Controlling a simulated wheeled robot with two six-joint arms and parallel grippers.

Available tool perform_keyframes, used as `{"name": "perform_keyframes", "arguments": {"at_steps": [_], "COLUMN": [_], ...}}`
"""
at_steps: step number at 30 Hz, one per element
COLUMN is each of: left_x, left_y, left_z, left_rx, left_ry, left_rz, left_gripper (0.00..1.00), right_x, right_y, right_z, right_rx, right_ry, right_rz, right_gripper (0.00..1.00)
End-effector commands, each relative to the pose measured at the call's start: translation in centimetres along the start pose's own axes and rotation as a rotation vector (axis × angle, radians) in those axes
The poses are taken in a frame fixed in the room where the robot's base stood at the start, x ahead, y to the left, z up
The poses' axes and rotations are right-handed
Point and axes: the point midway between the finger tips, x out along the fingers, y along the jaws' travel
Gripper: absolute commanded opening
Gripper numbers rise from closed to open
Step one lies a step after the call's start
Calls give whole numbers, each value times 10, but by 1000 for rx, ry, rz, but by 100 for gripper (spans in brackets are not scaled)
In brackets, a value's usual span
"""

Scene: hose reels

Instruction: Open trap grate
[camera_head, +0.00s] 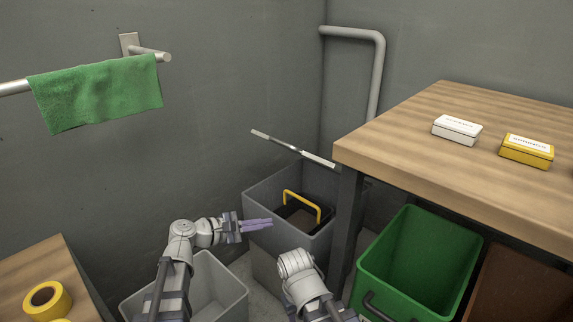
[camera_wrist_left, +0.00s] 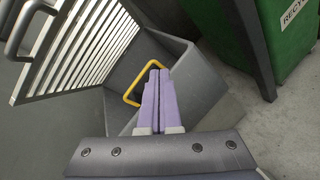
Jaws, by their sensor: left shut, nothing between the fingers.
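The slatted metal grate (camera_wrist_left: 85,45) stands raised at the upper left of the left wrist view, with a grey bar handle (camera_wrist_left: 27,24) on it. In the head view the grate (camera_head: 318,160) shows nearly edge-on, tilted above a grey box (camera_head: 265,209). The box is uncovered, and a yellow handle (camera_head: 302,198) shows inside it. The yellow handle (camera_wrist_left: 135,83) also shows in the left wrist view, just beyond my fingertips. My left gripper (camera_head: 257,225) is shut and empty at the box's front left, apart from the grate. My right forearm shows, but its gripper is not visible.
A wooden bench (camera_head: 400,140) with a white tin (camera_head: 457,130) and a yellow tin (camera_head: 526,150) stands right of the box. A green bin (camera_head: 415,260) is below it. A grey bin (camera_head: 222,290) stands front left. A green towel (camera_head: 97,95) hangs on the wall rail.

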Motion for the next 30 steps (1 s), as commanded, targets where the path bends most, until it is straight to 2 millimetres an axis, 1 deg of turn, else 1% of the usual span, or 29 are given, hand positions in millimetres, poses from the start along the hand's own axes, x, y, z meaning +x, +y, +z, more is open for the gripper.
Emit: {"name": "perform_keyframes", "arguments": {"at_steps": [1, 3, 6, 10, 12, 15, 21, 23, 26, 30], "left_x": [-2, -6, -15, -24, -28, -31, -28, -24, -10, 16], "left_y": [17, 37, 63, 85, 92, 97, 100, 102, 108, 118], "left_z": [4, 12, 20, 26, 27, 29, 30, 31, 34, 41], "left_rx": [-81, -196, -338, -468, -511, -543, -550, -549, -548, -548], "left_ry": [-41, -104, -188, -271, -300, -322, -327, -327, -327, -327], "left_rz": [55, 125, 204, 268, 289, 303, 304, 303, 302, 300], "left_gripper": [0, 0, 0, 0, 0, 0, 0, 0, 0, 0], "right_x": [0, 0, 0, 0, 0, 0, 0, -1, -4, -8], "right_y": [0, 0, 0, 0, 0, 0, 0, 0, 0, 1], "right_z": [0, 0, 0, 0, 0, 0, 0, 0, 0, 0], "right_rx": [0, 0, 0, 0, 0, 0, 0, 0, -1, -2], "right_ry": [0, 0, 0, 0, 0, 0, 0, 0, 0, 0], "right_rz": [0, 0, 0, 0, 0, 0, 0, 0, 0, 0], "right_gripper": [50, 50, 50, 50, 50, 50, 50, 50, 50, 50]}}
